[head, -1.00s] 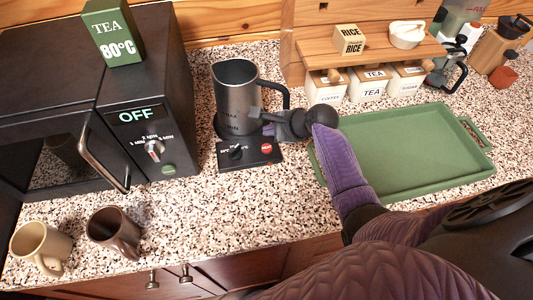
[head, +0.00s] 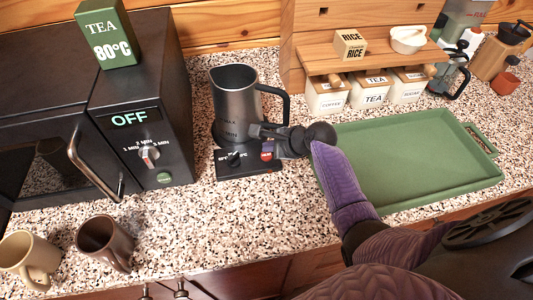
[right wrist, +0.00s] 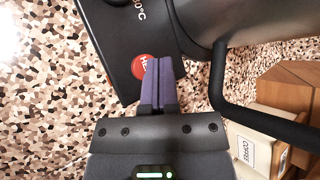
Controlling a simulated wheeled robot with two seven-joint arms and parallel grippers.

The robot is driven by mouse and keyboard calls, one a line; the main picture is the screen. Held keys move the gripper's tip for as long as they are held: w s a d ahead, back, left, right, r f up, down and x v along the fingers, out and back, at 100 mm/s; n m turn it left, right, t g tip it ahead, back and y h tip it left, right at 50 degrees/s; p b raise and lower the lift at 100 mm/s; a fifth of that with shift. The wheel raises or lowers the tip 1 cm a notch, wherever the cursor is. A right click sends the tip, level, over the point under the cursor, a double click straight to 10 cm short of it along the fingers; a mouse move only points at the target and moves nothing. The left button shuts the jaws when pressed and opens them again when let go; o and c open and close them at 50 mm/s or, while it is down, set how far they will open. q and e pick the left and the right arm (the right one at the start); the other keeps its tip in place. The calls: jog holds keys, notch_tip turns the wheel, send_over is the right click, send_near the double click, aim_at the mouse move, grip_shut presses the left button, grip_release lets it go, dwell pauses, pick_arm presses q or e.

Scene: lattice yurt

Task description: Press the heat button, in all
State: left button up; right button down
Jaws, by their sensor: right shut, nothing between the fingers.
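The heat button is a round red button (head: 267,156) on the black kettle base (head: 232,172); in the right wrist view the button (right wrist: 142,66) shows part of its lettering. A dark metal kettle (head: 234,100) stands upright on the base, its handle to the right. My right gripper (head: 254,131) is shut and empty, just above the button in the head view. In the right wrist view its purple fingertips (right wrist: 158,64) overlap the button's right part and hide it. I cannot tell whether they touch it. My left gripper is not in view.
A green tray (head: 405,200) lies right of my right arm. A black microwave (head: 150,120) reading OFF stands left, with a tea box (head: 108,35) on top. Two mugs (head: 104,243) (head: 30,262) stand front left. Counter in front of the base is clear.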

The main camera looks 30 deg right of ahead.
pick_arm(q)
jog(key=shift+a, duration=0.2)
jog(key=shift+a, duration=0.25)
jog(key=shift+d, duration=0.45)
pick_arm(e)
jog(key=shift+f, duration=0.1)
dwell(0.3)
jog(key=shift+f, duration=0.35)
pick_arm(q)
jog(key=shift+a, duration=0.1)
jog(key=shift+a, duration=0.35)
pick_arm(e)
jog(key=shift+f, duration=0.1)
